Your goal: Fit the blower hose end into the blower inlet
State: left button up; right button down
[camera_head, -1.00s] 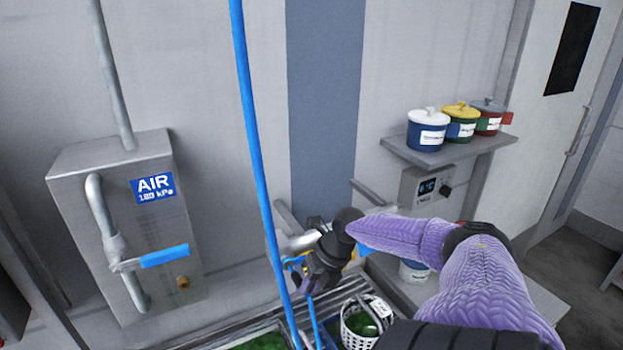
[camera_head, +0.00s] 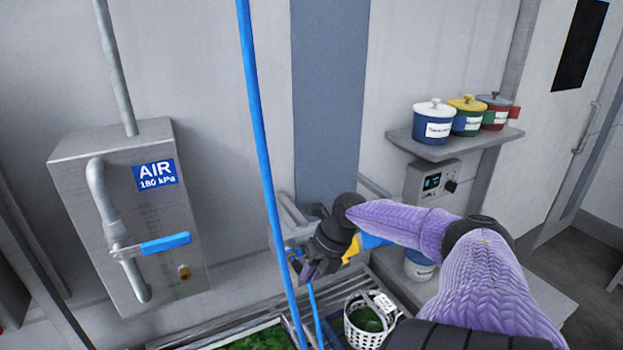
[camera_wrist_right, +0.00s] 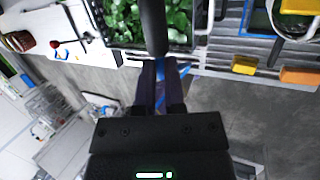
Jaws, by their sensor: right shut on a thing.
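My right gripper (camera_head: 305,268) is low in the middle of the head view, in front of the wall and beside the hanging blue hose (camera_head: 262,150). It also shows in the right wrist view (camera_wrist_right: 161,65), its fingers close together. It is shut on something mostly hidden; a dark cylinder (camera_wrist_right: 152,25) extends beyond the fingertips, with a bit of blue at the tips. I cannot tell for sure whether this is the hose end. A small brass fitting (camera_head: 184,272) is on the AIR box, apart from the gripper. I cannot identify the blower inlet. My left gripper is out of view.
The grey AIR box (camera_head: 130,225) has a blue-handled valve (camera_head: 160,244). Below the gripper are greens (camera_head: 265,340) and a white basket (camera_head: 372,318). A shelf (camera_head: 452,148) with several lidded pots and a control box (camera_head: 432,185) are at right.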

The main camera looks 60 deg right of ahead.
jog(key=c, duration=0.6)
grip_release()
jog(key=shift+w+d, duration=0.1)
jog(key=shift+w, duration=0.1)
jog(key=shift+c, duration=0.2)
